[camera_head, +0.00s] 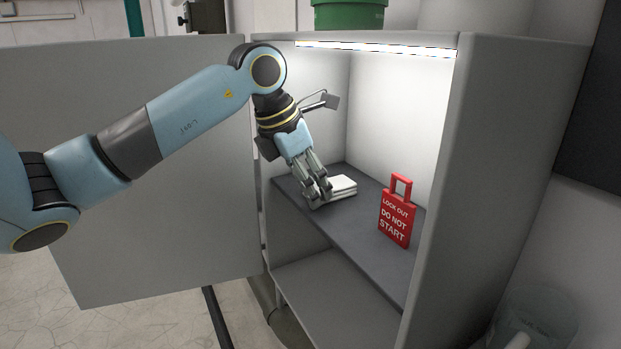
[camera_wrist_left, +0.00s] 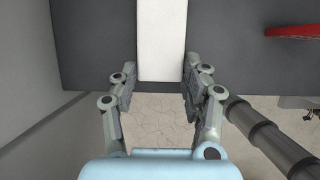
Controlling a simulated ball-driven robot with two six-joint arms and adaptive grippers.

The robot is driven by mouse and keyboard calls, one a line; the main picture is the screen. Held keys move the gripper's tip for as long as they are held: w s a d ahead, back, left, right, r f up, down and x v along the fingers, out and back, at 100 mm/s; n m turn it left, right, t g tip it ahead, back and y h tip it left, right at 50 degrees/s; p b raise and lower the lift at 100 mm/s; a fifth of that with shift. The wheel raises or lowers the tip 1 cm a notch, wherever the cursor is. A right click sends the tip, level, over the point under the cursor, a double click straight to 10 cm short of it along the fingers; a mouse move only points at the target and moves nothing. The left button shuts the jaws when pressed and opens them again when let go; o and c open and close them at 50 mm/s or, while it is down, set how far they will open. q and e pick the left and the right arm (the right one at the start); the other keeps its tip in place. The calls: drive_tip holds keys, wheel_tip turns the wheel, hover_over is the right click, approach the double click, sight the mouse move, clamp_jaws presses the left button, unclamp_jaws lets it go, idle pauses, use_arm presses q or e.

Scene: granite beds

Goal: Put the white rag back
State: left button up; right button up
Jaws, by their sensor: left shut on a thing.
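The white rag (camera_head: 343,186) is a folded flat stack at the upper shelf (camera_head: 350,224) inside the grey cabinet. My left gripper (camera_head: 321,196) reaches in from the left and is shut on the rag's near end. In the left wrist view the rag (camera_wrist_left: 161,40) runs between the two fingers of my left gripper (camera_wrist_left: 158,92), over the dark shelf (camera_wrist_left: 90,45). Whether the rag rests on the shelf or is slightly above it I cannot tell. My right gripper is not in view.
A red lockout sign (camera_head: 397,212) stands on the shelf to the right of the rag; its red edge shows in the wrist view (camera_wrist_left: 293,30). The cabinet door (camera_head: 150,230) is open on the left. The cabinet's right wall (camera_head: 480,180) bounds the space. A lower shelf (camera_head: 335,290) is empty.

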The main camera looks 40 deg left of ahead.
use_arm(q)
drive_tip(key=shift+w+d+f, duration=0.2)
drive_tip(key=shift+w+d, duration=0.05)
drive_tip(key=o, duration=0.7)
drive_tip(key=shift+o, duration=1.3)
drive_tip(key=shift+s+a+r, duration=0.1)
drive_tip(key=shift+s, duration=0.05)
drive_tip(key=shift+o, duration=0.3)
drive_tip(key=shift+r, duration=0.5)
drive_tip(key=b+v, duration=0.1)
drive_tip(key=v, duration=0.5)
drive_tip(key=shift+s+r+b, duration=0.1)
drive_tip(key=shift+s+b, duration=0.05)
drive_tip(key=shift+b, duration=0.15)
drive_tip(key=shift+s+r, duration=0.1)
drive_tip(key=shift+r, duration=0.15)
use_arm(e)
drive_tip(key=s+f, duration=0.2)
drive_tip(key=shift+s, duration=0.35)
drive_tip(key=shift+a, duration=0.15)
